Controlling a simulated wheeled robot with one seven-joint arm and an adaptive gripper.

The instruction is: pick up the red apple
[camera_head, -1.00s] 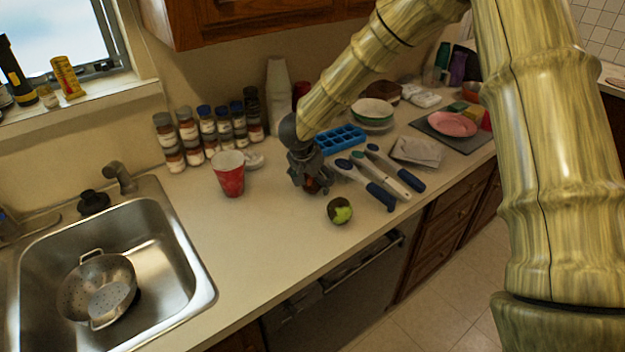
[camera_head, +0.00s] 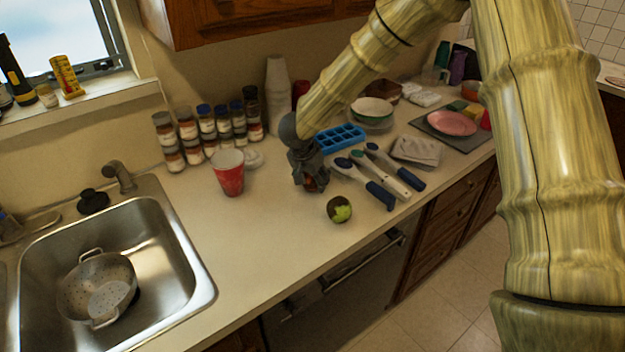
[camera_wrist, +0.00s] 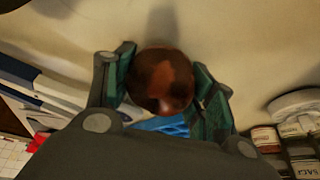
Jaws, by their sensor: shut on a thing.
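The red apple (camera_wrist: 162,80) is dark red-brown and sits between the two green-padded fingers of my gripper (camera_wrist: 160,85) in the wrist view. The fingers press on it from both sides. In the head view my gripper (camera_head: 311,181) points down at the counter, between the red cup and the peelers, and only a small reddish patch of the apple (camera_head: 310,184) shows among the fingers. I cannot tell whether the apple still touches the counter.
A green and brown round fruit (camera_head: 339,210) lies just in front. A red cup (camera_head: 229,173) stands to the left, long-handled utensils (camera_head: 385,178) lie to the right, and a blue ice tray (camera_head: 340,138) lies behind. The sink (camera_head: 205,290) is at left. The counter's front-left middle is clear.

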